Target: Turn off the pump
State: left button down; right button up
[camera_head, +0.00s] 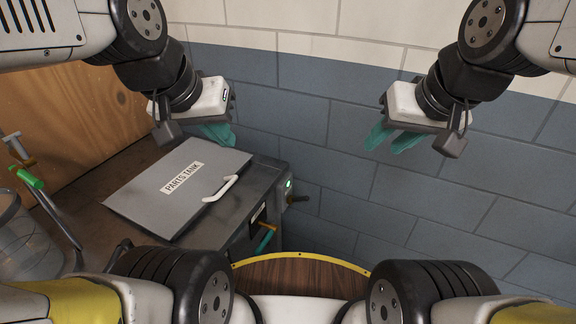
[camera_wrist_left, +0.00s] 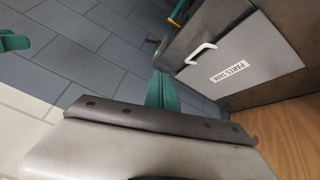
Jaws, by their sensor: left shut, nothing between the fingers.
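A green light (camera_head: 288,184) glows on the right side of the grey parts tank (camera_head: 150,200). A small dark knob or lever (camera_head: 299,198) sticks out just below it; which part is the pump's switch I cannot tell. My left gripper (camera_head: 220,140) is shut and empty, with teal fingers, above the back right of the tank lid. Its fingers also show in the left wrist view (camera_wrist_left: 162,92). My right gripper (camera_head: 385,145) hangs empty before the wall, well right of the tank, its teal fingertips apart.
The flat lid has a white handle (camera_head: 220,188), also in the left wrist view (camera_wrist_left: 201,53). A tool with a teal handle (camera_head: 265,240) hangs at the tank's front. A green-handled valve (camera_head: 28,178) is at far left. The block wall (camera_head: 340,120) stands behind.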

pick_arm(q)
jog(key=shift+w+a, duration=0.1)
jog(key=shift+w, duration=0.1)
jog(key=w+d+f+m+g, duration=0.15)
jog(key=w+f, duration=0.25)
jog(key=w, duration=0.5)
jog(key=w+d+f+m+g, duration=0.15)
jog(key=w+f, duration=0.25)
jog(key=w, duration=0.4)
jog(key=w+d+f+m+g, duration=0.1)
jog(key=w+d+f, duration=0.2)
jog(key=w+f, duration=0.2)
jog(key=w+d+f+m+h, duration=0.1)
jog(key=w+d+f, duration=0.2)
jog(key=f, duration=0.8)
jog(key=shift+w+d+g, duration=0.2)
jog(key=shift+w+g, duration=0.2)
jog(key=shift+w, duration=0.5)
jog(key=shift+f, duration=0.1)
